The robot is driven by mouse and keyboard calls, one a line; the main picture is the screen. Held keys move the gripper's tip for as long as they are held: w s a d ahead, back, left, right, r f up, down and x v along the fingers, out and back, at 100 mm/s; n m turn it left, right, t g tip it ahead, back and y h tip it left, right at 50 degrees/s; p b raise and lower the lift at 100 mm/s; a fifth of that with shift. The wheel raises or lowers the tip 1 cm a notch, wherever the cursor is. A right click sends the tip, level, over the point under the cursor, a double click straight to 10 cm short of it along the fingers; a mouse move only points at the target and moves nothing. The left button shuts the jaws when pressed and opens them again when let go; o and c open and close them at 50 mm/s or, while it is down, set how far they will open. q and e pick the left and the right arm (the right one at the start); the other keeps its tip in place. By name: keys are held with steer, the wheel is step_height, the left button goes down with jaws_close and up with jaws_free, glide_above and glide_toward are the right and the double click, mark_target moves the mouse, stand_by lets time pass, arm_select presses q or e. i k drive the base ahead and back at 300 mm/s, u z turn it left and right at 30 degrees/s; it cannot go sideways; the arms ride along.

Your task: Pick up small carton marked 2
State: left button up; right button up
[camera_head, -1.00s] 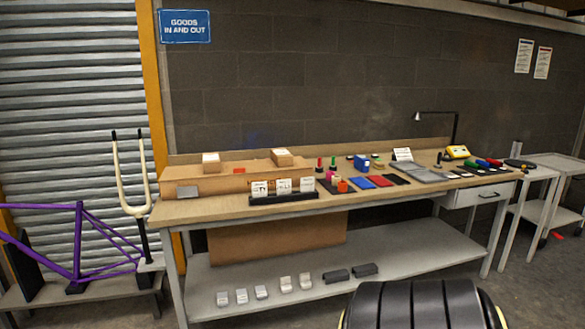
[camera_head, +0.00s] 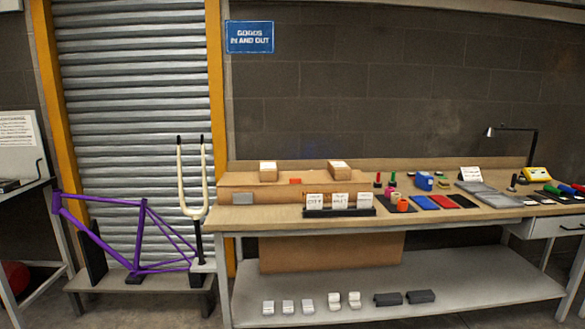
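A small brown carton (camera_head: 268,174) with a white top label stands on the left of a long low brown box (camera_head: 290,187) on the workbench (camera_head: 260,219). A second small carton (camera_head: 338,172) with a white top label stands further right on the same box. I cannot read a number on either one, so I cannot tell which is marked 2. Neither gripper is in view.
A black rack (camera_head: 320,213) with several white cards stands at the bench's front edge. Coloured pots, mats and a grey tray (camera_head: 488,195) lie to the right. A purple bicycle frame (camera_head: 119,231) stands left of the bench. Several small pale blocks lie on the lower shelf (camera_head: 450,280).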

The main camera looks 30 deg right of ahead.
mark_target(268, 173)
steer(key=z, duration=0.6)
steer(key=i, duration=0.8)
steer(key=u, duration=0.45)
steer(key=i, duration=1.25)
steer(key=u, duration=0.1)
